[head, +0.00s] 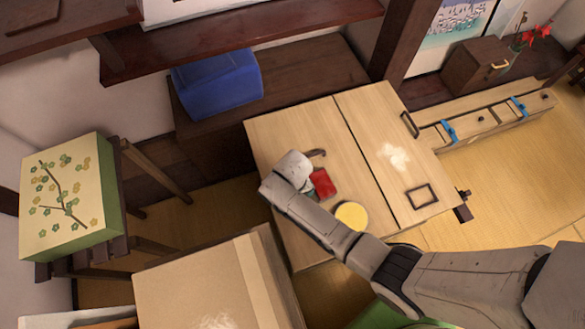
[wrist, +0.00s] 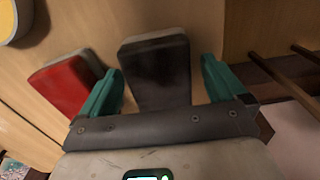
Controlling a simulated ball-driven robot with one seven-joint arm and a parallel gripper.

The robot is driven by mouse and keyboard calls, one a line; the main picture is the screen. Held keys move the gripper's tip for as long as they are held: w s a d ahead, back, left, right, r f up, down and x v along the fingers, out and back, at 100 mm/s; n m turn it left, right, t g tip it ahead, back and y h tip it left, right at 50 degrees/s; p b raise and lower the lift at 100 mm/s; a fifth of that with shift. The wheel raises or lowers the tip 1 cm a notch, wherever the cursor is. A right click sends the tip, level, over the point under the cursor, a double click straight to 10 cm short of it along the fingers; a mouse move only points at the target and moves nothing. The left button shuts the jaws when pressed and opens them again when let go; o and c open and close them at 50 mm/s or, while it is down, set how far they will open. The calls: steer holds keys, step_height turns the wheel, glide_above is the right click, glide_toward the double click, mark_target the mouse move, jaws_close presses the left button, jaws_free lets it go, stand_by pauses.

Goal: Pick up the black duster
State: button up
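The black duster (wrist: 158,72) lies on the light wooden top in the wrist view, a dark block with a grey edge. My gripper (wrist: 163,78) is open, its two teal fingers on either side of the duster with visible gaps, so it is not clasped. How far the fingers are above the top is hard to tell. In the head view my gripper (head: 307,186) is over the wooden table (head: 290,125), and my wrist hides most or all of the black duster.
A red duster (wrist: 68,84) lies close beside the left finger; it also shows in the head view (head: 324,183). A round yellow-topped object (head: 351,215) stands nearer my arm. White powder (head: 396,156) and a dark rectangular frame (head: 422,196) are on the table's right part.

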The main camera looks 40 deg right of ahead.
steer(key=c, duration=1.1)
steer(key=shift+r, duration=0.15)
steer(key=shift+r, duration=0.6)
steer(key=s+d+r, duration=0.1)
steer(key=s+r, duration=0.3)
steer(key=s+d+r+p, duration=0.1)
steer(key=s+r, duration=0.2)
steer(key=s, duration=0.2)
steer(key=s+d+r+p, duration=0.1)
steer(key=s+r, duration=0.3)
steer(key=shift+s+d+r, duration=0.1)
steer(key=shift+s+r, duration=0.2)
